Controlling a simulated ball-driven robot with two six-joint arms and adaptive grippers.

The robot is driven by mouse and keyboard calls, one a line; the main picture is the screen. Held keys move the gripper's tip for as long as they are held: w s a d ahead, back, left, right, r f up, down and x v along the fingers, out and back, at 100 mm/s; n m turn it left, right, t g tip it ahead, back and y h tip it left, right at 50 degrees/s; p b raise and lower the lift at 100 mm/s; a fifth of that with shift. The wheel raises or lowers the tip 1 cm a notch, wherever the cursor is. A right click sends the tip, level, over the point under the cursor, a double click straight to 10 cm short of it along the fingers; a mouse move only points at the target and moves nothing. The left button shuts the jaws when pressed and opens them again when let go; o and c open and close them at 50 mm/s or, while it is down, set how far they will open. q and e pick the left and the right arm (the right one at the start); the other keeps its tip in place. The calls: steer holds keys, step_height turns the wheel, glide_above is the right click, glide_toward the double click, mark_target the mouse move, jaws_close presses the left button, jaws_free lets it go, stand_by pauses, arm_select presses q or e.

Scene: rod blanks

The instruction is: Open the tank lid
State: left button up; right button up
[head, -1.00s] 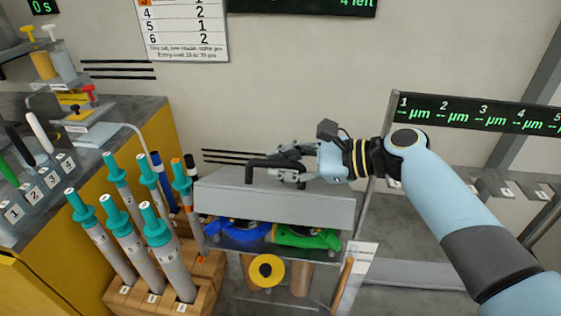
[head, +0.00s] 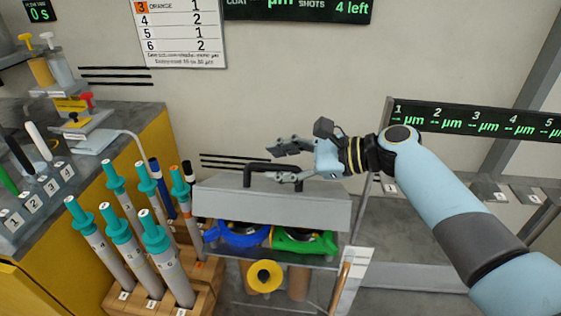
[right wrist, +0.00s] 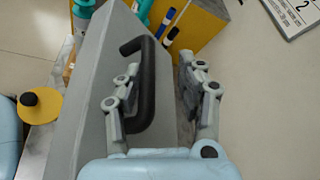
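The tank's grey lid (head: 285,205) is the long grey panel in the middle of the head view, with a black bar handle (head: 258,167) on its upper side. The handle also shows in the right wrist view (right wrist: 148,85). My right gripper (head: 283,162) is at the handle, its fingers spread apart. In the wrist view, the handle lies between the fingers, close to the left one, with a clear gap to the right one. Blue (head: 238,234) and green (head: 305,240) parts show below the panel's front edge. My left gripper is not in view.
A wooden rack (head: 205,275) with several teal-topped rods stands close to the left of the tank. A yellow disc (head: 264,277) is below the tank's front.

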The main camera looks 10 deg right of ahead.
steer(key=v, duration=1.2)
steer(key=shift+f, duration=0.15)
